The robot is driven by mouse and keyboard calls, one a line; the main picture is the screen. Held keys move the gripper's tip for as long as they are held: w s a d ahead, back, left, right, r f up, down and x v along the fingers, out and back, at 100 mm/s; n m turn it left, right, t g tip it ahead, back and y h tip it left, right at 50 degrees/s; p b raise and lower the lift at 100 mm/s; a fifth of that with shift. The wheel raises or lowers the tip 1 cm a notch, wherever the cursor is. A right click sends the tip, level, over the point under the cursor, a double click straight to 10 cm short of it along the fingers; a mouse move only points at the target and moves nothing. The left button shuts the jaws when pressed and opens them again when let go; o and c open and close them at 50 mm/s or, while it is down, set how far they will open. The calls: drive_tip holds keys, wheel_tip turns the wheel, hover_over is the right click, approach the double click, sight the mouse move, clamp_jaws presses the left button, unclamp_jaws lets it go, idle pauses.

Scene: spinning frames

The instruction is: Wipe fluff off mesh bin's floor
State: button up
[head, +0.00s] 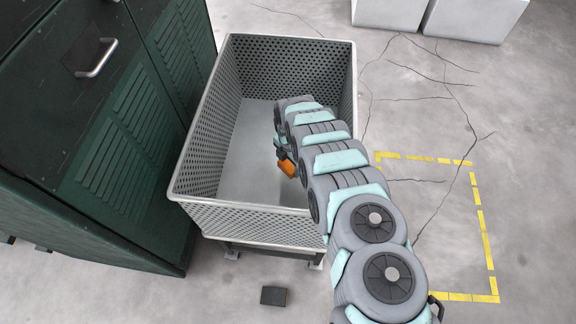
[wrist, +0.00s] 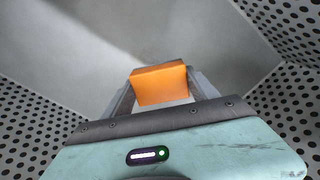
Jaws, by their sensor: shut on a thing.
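The mesh bin (head: 203,183) is a grey open-topped box with perforated walls, and its plain grey floor (head: 240,165) shows left of my arm. My gripper (wrist: 160,88) is down inside the bin, shut on an orange block (wrist: 160,80). The block also shows in the head view (head: 287,168), below the end of my arm. I cannot tell whether the block touches the floor. In the wrist view the floor (wrist: 90,50) looks smooth, with a light and a darker area. I can make out no fluff. My arm hides the right part of the floor.
A dark green locker (head: 120,130) with a metal handle stands close on the bin's left. A small dark block (head: 274,296) lies on the ground in front. Yellow tape (head: 483,222) marks the ground at right. White boxes (head: 465,18) stand at the back right.

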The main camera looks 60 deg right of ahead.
sight(289, 180)
wheel_tip(289, 180, down, 8)
drive_tip(key=b, duration=0.6)
drive_tip(key=shift+s+a, duration=0.1)
drive_tip(key=shift+a, duration=0.05)
drive_tip(key=shift+f+b, duration=0.1)
drive_tip(key=shift+b, duration=0.3)
drive_tip(key=shift+f+b, duration=0.45)
drive_tip(key=shift+f, duration=0.2)
idle(0.6)
drive_tip(key=shift+d+f, duration=0.1)
drive_tip(key=shift+d, duration=0.1)
drive_tip(key=shift+w+d+f+b, duration=0.1)
drive_tip(key=shift+w+d+b, duration=0.25)
drive_tip(key=shift+b, duration=0.55)
drive_tip(key=shift+w+d+b, duration=0.1)
drive_tip(key=shift+d+b, duration=0.6)
drive_tip(key=shift+b, duration=0.4)
drive_tip(key=shift+r, duration=0.2)
drive_tip(key=shift+d, duration=0.1)
drive_tip(key=shift+r, duration=0.1)
